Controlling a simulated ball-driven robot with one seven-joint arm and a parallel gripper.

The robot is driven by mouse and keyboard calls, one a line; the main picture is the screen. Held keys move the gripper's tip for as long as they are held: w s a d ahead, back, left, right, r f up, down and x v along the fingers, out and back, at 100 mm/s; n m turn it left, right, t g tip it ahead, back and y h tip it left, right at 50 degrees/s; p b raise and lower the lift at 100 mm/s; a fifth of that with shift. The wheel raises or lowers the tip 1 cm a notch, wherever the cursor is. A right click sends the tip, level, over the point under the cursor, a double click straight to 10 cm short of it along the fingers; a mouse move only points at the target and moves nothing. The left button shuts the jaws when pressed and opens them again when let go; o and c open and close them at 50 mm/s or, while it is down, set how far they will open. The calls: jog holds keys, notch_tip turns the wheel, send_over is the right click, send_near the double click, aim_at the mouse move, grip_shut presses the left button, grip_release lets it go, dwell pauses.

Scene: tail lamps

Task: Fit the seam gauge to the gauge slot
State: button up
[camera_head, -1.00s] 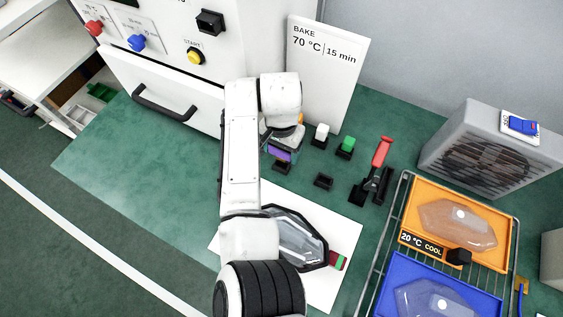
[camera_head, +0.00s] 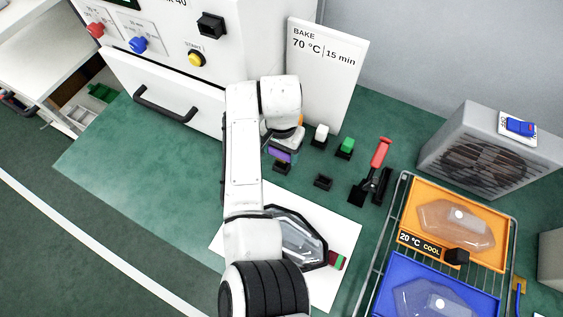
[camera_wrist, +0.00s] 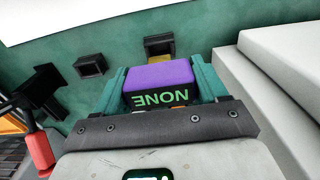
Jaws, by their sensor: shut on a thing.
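The seam gauge seems to be the purple block (camera_wrist: 160,75) with a dark face reading "NONE", upside down in the wrist view. My gripper (camera_wrist: 158,88) is shut on it, with a teal finger on each side. In the head view the purple block (camera_head: 280,156) shows just below my wrist, partly hidden by it. A black socket (camera_head: 282,168) sits right beside it on the green bench; it looks empty. Another empty black socket (camera_head: 323,182) lies to the right. I cannot tell which is the gauge slot.
A red-handled tool (camera_head: 381,152) stands to the right. A clear lamp (camera_head: 297,238) lies on a white sheet (camera_head: 344,230). The BAKE sign (camera_head: 326,75) stands close behind my gripper.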

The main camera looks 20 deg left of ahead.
aim_at(281, 160)
jog(key=shift+f, duration=0.25)
jog(key=shift+f+b, duration=0.8)
jog(key=shift+f, duration=0.5)
jog(key=shift+f+p, duration=0.1)
jog(key=shift+p, duration=0.2)
dwell(0.7)
jog(key=shift+f+b, duration=0.6)
jog(key=shift+f, duration=0.35)
jog(key=o, duration=1.2)
jog(key=shift+r, duration=0.15)
notch_tip(281, 160, up, 11)
jog(key=shift+f+b, duration=0.2)
jog(key=shift+b, duration=0.1)
